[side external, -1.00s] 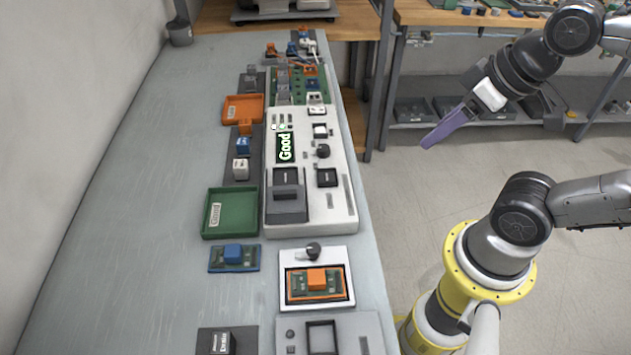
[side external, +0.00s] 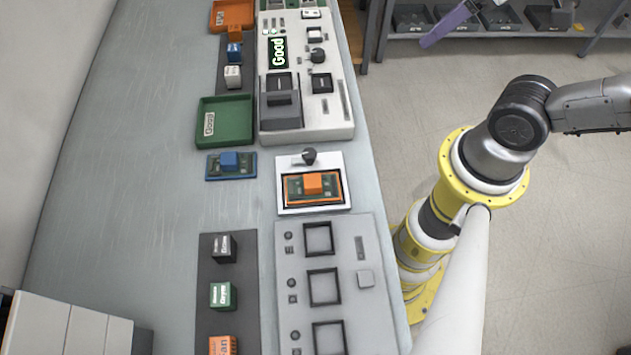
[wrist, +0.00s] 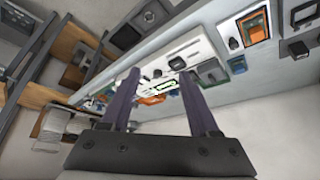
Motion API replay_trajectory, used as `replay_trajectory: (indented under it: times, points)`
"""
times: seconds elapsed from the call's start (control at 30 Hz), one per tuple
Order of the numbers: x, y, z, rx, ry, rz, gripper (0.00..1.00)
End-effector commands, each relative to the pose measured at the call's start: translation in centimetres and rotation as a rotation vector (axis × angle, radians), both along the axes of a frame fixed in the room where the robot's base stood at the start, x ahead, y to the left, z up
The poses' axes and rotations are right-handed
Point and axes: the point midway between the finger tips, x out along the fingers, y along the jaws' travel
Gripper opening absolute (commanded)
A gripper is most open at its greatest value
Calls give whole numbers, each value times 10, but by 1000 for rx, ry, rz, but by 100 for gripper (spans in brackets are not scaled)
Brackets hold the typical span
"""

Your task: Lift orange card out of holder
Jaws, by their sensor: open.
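The orange card (side external: 297,193), a green board with an orange rim and an orange block on top, sits in the white holder (side external: 297,161) with a black knob. The orange card (wrist: 256,25) also shows at the top of the wrist view. My gripper (wrist: 158,74) is open, its two purple fingers apart with nothing between them. In the side view my gripper (side external: 428,42) is at the top, out over the floor to the right of the bench, well away from the card. Only one finger is clear there.
A blue card (side external: 230,173) lies left of the holder. A white machine (side external: 335,118) reading "Good" and a green tray (side external: 224,130) stand behind. A grey panel (side external: 345,300) with square openings and a dark strip of labelled blocks (side external: 215,265) lie in front. The bench's left side is clear.

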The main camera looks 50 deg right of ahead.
Motion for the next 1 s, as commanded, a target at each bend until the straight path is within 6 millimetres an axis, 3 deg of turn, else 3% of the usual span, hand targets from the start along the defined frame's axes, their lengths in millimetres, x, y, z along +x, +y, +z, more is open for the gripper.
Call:
replay_trajectory:
  times: [0.33,0.4,0.73,0.87,1.0]
  points:
    - [0,0,0,0,0,0,62]
    - [0,0,0,0,0,0,72]
    - [0,0,0,8,0,-15,72]
    - [-1,0,0,67,5,-125,72]
    - [7,0,14,200,2,-372,72]
